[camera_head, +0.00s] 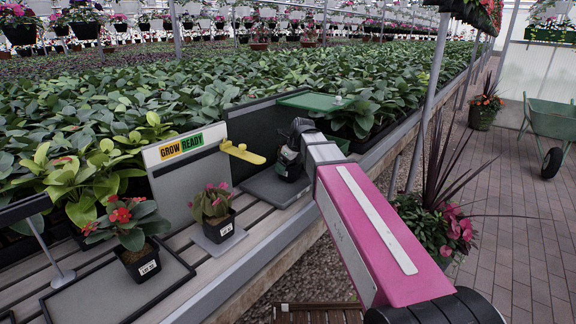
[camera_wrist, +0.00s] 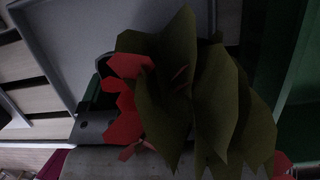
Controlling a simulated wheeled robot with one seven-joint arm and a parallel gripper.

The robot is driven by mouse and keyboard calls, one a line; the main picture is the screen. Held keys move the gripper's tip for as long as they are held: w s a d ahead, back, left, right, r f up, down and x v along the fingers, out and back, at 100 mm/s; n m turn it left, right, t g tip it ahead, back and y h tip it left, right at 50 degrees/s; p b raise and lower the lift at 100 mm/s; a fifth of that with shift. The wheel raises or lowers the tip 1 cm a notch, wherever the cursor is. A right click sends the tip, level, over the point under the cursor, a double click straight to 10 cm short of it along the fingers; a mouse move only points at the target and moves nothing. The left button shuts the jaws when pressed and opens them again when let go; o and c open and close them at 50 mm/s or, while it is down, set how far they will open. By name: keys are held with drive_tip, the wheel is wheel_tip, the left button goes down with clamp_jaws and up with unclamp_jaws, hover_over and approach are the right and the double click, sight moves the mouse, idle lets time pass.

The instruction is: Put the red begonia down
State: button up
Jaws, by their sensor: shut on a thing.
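My gripper (camera_head: 290,158) is at the grey tray (camera_head: 268,191) on the bench, right of the "GROW READY" panel. It is shut on a red begonia, which shows in the wrist view as red petals (camera_wrist: 127,95) and dark green leaves (camera_wrist: 165,85) close to the camera. The leaves hide the fingers and most of the pot there. In the head view my arm and gripper cover most of this plant. I cannot tell whether its pot touches the tray. Another red-flowered plant (camera_head: 130,226) in a black labelled pot stands on a dark tray at the left.
A pink-flowered pot plant (camera_head: 213,204) stands on a small grey plate, left of my gripper. A panel reading "GROW READY" (camera_head: 186,175) with a yellow pointer (camera_head: 241,153) stands behind it. A green tray (camera_head: 311,102) lies at the back. Slatted bench shows between the trays.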

drive_tip(key=shift+f, duration=0.15)
drive_tip(key=o, duration=0.8)
drive_tip(key=v, duration=1.2)
